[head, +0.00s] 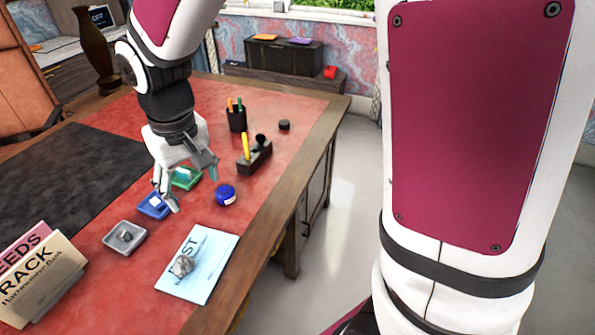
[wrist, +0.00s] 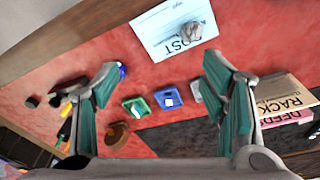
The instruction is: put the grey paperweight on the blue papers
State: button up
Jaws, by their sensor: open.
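The grey paperweight (head: 182,266) is a small rough lump resting on the light blue papers (head: 212,263), which have dark print. It lies towards their left part in the head view. In the wrist view the paperweight (wrist: 192,32) sits on the papers (wrist: 156,31) at the top of the picture. My gripper (head: 192,192) is open and empty. It is above the desk, behind the papers and apart from the paperweight. Its two green-padded fingers (wrist: 163,92) are spread wide in the wrist view with nothing between them being held.
A grey tray (head: 110,239) with a small dark item, a blue tray (head: 146,211), a green tray (head: 195,180) and a blue round object (head: 225,195) lie near my gripper. Books (head: 42,270) stand front left. A pen cup (head: 237,121) and pen holder (head: 255,157) are behind.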

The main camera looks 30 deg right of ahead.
jog(key=s+d+r+m+t, duration=0.1)
jog(key=s+d+r, duration=0.4)
jog(key=s, duration=0.4)
jog(key=s+d+r+m+t, duration=0.1)
jog(key=s+d+r, duration=0.4)
jog(key=s, duration=0.5)
jog(key=shift+d+r+t, duration=0.25)
jog(key=shift+d+t, duration=0.3)
jog(key=shift+t, duration=0.15)
jog(key=shift+w, duration=0.1)
